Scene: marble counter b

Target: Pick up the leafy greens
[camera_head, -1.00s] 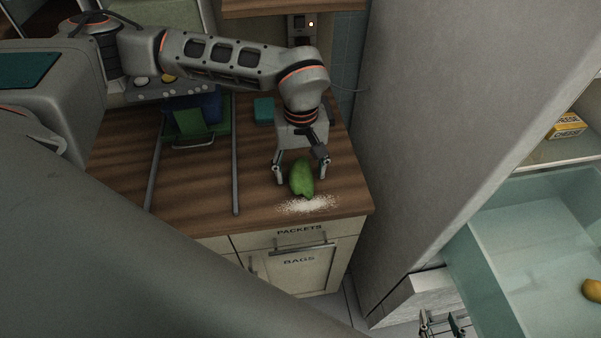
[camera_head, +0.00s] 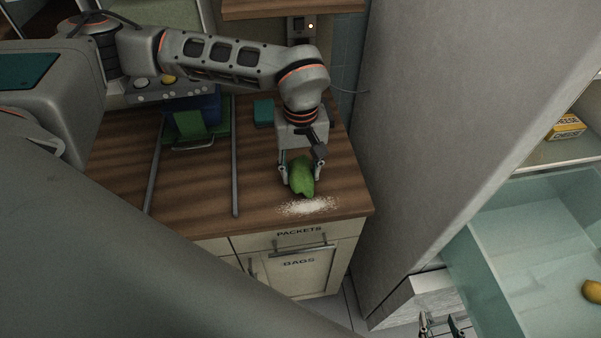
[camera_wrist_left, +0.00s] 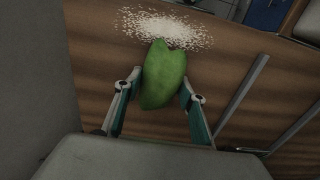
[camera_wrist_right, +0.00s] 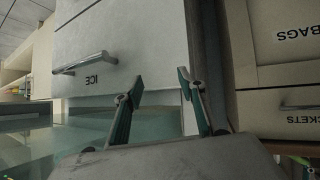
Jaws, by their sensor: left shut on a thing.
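The leafy greens (camera_head: 301,178) are a green, leaf-shaped bunch near the front right of the wooden counter. They also show in the left wrist view (camera_wrist_left: 163,75). My left gripper (camera_head: 300,176) reaches down from above with one finger on each side of them, shut on them. In the left wrist view its fingers (camera_wrist_left: 160,88) flank the greens closely. My right gripper (camera_wrist_right: 155,82) is open and empty, low in front of a white drawer marked ICE. Only its fingertips show at the bottom of the head view (camera_head: 441,322).
Spilled white grains (camera_head: 307,206) lie just in front of the greens on the counter (camera_head: 200,190). Two grey rails (camera_head: 235,160) and a teal block (camera_head: 264,112) are to the left. A tall grey panel (camera_head: 440,110) rises right of the counter. A glassy bin (camera_head: 530,225) holds a yellow fruit (camera_head: 593,291).

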